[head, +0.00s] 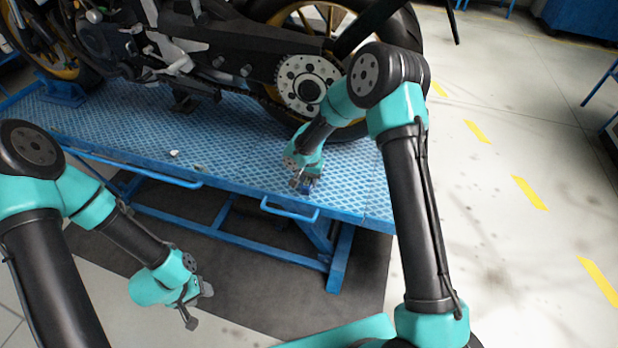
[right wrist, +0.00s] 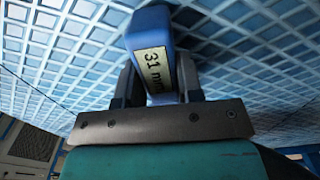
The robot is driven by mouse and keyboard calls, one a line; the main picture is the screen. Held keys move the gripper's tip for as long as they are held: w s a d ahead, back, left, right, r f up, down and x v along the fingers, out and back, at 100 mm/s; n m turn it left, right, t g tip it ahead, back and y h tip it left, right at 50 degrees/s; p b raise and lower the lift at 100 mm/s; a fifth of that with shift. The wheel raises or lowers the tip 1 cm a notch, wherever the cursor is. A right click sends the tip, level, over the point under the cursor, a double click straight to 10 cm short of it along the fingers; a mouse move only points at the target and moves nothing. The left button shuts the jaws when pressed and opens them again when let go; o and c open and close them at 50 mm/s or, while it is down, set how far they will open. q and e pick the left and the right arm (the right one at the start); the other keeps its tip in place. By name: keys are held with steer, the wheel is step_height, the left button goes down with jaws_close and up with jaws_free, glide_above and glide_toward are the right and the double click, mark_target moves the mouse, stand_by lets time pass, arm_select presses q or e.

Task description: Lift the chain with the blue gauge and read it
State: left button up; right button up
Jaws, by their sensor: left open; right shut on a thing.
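The blue gauge (right wrist: 152,60) is a block with a pale label reading "31 mm" in the right wrist view. My right gripper (head: 304,181) is shut on it, one finger on each side. In the head view the gauge (head: 306,188) is a small blue spot at the fingertips, low over the blue platform and below the rear sprocket (head: 297,75). The chain (head: 268,106) is a dark line running to the sprocket, and the gauge is apart from it. My left gripper (head: 197,304) is open and empty, low in front of the platform.
The motorcycle stands on the blue textured platform (head: 235,172), its rear tyre (head: 408,32) behind my right arm. Blue handles (head: 290,212) stick out along the front edge. A small pale object (head: 174,153) lies on the platform. The floor at right is open, with yellow dashes.

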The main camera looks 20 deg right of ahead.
steer(key=o, duration=1.2)
steer(key=shift+c, duration=0.2)
steer(key=shift+r, duration=0.1)
step_height(320, 180, up, 17)
